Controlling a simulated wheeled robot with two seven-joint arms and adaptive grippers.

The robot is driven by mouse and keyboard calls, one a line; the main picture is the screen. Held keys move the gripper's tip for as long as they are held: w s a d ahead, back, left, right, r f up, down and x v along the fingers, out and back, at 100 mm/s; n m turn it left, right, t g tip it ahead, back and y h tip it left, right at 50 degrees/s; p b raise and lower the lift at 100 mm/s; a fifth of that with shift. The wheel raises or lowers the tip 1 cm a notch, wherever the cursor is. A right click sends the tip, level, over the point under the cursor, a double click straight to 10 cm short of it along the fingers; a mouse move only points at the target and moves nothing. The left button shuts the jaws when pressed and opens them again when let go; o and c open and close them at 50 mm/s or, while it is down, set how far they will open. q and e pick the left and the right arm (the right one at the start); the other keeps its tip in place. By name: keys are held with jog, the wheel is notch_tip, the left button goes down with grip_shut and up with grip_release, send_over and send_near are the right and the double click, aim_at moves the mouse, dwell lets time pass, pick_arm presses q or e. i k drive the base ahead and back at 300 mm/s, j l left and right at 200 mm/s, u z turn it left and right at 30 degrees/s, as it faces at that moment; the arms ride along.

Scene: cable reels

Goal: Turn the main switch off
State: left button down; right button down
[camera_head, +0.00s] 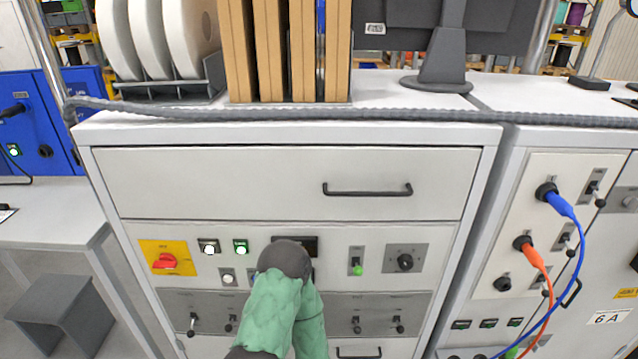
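The main switch (165,262) is a red rotary knob on a yellow plate, at the left of the white cabinet's control panel. Its handle looks roughly level; the small lettering is too small to read. One of my arms, green with a dark grey joint, rises from the bottom centre in front of the panel, to the right of the switch. I cannot tell which arm it is. It hides the middle of the panel. No gripper fingers show in the view, and nothing touches the switch.
Beside the switch are a white button (209,247) and a green lit button (241,247). A black knob (405,262) and toggle switches sit further right. A drawer handle (367,190) juts out above. Blue (572,240) and orange (541,270) cables hang at the right.

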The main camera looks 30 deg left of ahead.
aim_at(166, 261)
jog(key=u, duration=2.15)
